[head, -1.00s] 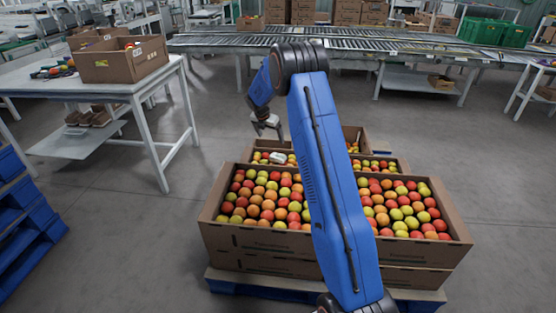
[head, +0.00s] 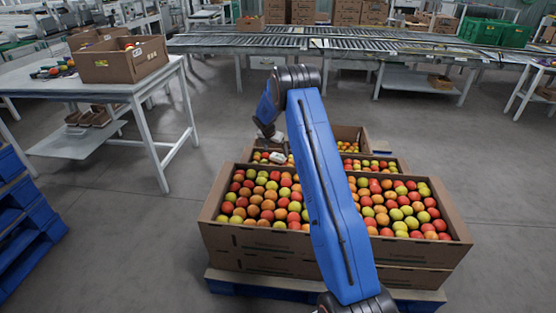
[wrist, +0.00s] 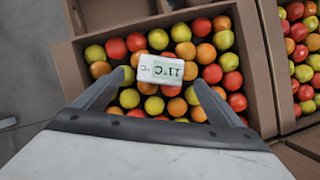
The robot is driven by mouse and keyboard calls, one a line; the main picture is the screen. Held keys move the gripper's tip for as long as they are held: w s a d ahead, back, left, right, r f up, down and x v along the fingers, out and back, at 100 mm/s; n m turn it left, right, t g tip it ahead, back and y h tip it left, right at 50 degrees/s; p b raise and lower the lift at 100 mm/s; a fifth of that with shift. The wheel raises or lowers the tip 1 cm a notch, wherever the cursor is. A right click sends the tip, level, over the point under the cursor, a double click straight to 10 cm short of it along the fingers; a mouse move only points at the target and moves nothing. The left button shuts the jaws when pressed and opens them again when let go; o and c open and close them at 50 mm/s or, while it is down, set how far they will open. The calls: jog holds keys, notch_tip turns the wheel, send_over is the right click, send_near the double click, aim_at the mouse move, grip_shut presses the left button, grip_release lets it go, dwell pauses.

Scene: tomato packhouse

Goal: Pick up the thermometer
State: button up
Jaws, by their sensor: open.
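The thermometer is a small white block with "11" and "°C" on its face, upside down in the wrist view (wrist: 160,69). It lies on the red, orange and yellow tomatoes in a cardboard box (wrist: 262,75). In the head view the thermometer (head: 278,158) is a small pale shape in a rear box. My gripper (wrist: 162,82) is open and empty, with one finger on each side of the thermometer's near edge. I cannot tell whether the fingers touch it. In the head view my gripper (head: 278,140) is above that box, partly hidden by my wrist.
Two front boxes of tomatoes (head: 262,240) stand on a blue pallet (head: 265,287), with more boxes behind. A white table (head: 110,88) with an open carton (head: 122,64) is at the left. A roller conveyor (head: 350,42) runs across the back. The grey floor at right is clear.

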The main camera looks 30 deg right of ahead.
aim_at(278, 156)
jog(key=x, duration=0.5)
jog(key=shift+d, duration=0.1)
jog(key=shift+c, duration=0.6)
jog(key=shift+r, duration=0.1)
jog(key=c, duration=1.2)
